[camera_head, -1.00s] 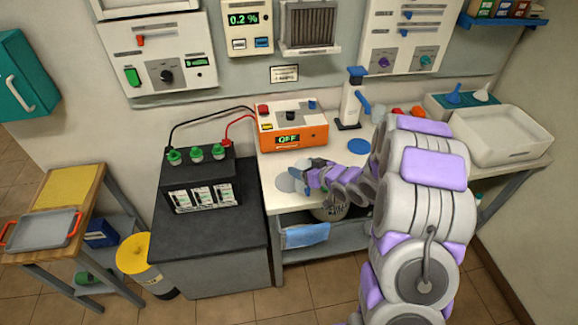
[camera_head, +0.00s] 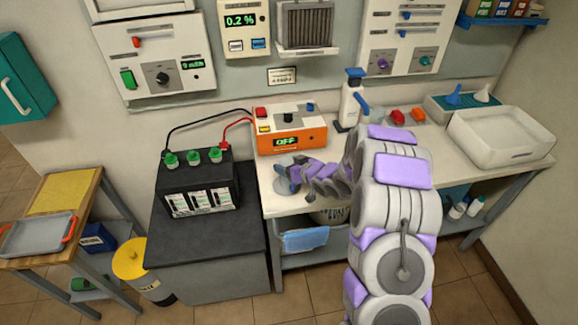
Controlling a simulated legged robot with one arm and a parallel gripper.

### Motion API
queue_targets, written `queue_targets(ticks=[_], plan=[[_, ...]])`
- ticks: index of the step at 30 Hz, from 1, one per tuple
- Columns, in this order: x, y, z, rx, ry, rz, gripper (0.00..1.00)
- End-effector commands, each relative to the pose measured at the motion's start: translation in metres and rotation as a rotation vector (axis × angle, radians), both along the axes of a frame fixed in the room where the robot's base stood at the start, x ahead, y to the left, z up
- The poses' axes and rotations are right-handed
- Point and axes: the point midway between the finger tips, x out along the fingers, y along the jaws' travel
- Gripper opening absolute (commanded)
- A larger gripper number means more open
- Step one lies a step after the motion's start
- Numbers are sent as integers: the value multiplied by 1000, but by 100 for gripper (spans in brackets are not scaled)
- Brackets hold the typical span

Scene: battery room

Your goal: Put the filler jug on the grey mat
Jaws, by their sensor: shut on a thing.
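My gripper (camera_head: 298,174) is low over the front left of the white bench, reaching in from the right. It is shut on a small blue-grey thing, which I take to be the filler jug (camera_head: 283,178). My fingers hide much of it, so its full shape does not show. The round grey mat (camera_head: 278,187) lies on the bench at the same spot, largely covered by the jug and gripper. I cannot tell whether the jug touches the mat.
An orange unit (camera_head: 289,143) reading OFF stands just behind my gripper. A black battery (camera_head: 198,185) with green caps is to the left, wired to it. A white bottle with a blue top (camera_head: 351,103) stands behind my arm. A white basin (camera_head: 500,135) is at right.

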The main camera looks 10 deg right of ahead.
Motion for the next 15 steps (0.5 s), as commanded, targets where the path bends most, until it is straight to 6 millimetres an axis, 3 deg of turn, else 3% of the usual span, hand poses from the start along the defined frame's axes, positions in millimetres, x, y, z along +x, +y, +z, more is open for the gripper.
queue_targets(ticks=[5,6,13,15], plan=[[0,3,-1,-2,1,1,17],[0,2,-1,-1,0,1,77],[0,-2,-1,2,0,0,99],[0,-3,-1,2,0,0,100]])
